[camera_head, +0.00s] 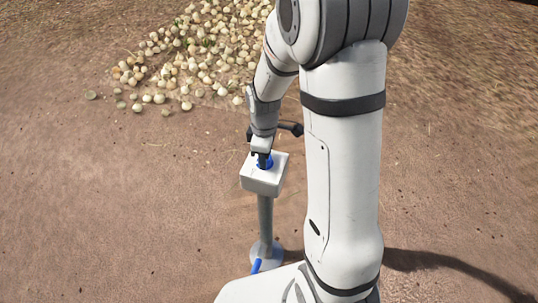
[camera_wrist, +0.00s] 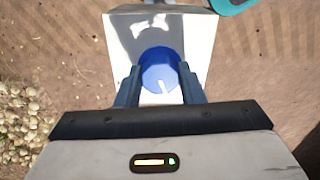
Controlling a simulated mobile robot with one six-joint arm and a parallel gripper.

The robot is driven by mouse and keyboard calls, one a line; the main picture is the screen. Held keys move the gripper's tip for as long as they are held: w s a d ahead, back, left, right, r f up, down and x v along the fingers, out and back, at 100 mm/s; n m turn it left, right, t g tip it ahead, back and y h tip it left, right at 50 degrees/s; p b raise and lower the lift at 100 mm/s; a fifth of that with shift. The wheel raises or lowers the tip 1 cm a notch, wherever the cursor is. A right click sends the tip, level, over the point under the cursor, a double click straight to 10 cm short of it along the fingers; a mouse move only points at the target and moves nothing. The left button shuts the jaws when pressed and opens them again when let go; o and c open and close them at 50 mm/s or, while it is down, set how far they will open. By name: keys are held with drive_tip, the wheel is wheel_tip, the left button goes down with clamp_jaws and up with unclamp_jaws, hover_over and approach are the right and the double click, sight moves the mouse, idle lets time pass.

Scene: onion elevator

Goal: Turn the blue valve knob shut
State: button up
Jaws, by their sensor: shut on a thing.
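The blue valve knob (camera_wrist: 160,68) sits on the face of a white box (camera_wrist: 120,22) in the wrist view. A white mark shows on the knob's lower part. My gripper (camera_wrist: 160,80) has one dark finger on each side of the knob and is shut on it. In the head view the white box (camera_head: 262,182) stands on a grey post, and my gripper (camera_head: 263,160) reaches down onto its top. Only a little of the blue knob (camera_head: 268,164) shows there, the rest being hidden by the gripper.
The grey post (camera_head: 266,222) rises from a round base (camera_head: 265,258) with a blue hose (camera_head: 256,266) at its foot. A heap of onions (camera_head: 205,50) lies on the dirt ground behind, to the upper left. Bare ground (camera_head: 110,200) is free at left.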

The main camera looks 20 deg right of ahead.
drive_tip(key=n, duration=0.4)
drive_tip(key=shift+s+f, duration=0.1)
drive_tip(key=shift+n+b, duration=0.3)
drive_tip(key=shift+n, duration=1.5)
drive_tip(key=shift+s, duration=0.1)
drive_tip(key=o, duration=1)
drive_tip(key=shift+r, duration=0.25)
wheel_tip(320, 180, up, 7)
drive_tip(key=shift+a+r+p, duration=0.1)
drive_tip(key=shift+r+p, duration=0.1)
drive_tip(key=shift+p, duration=0.15)
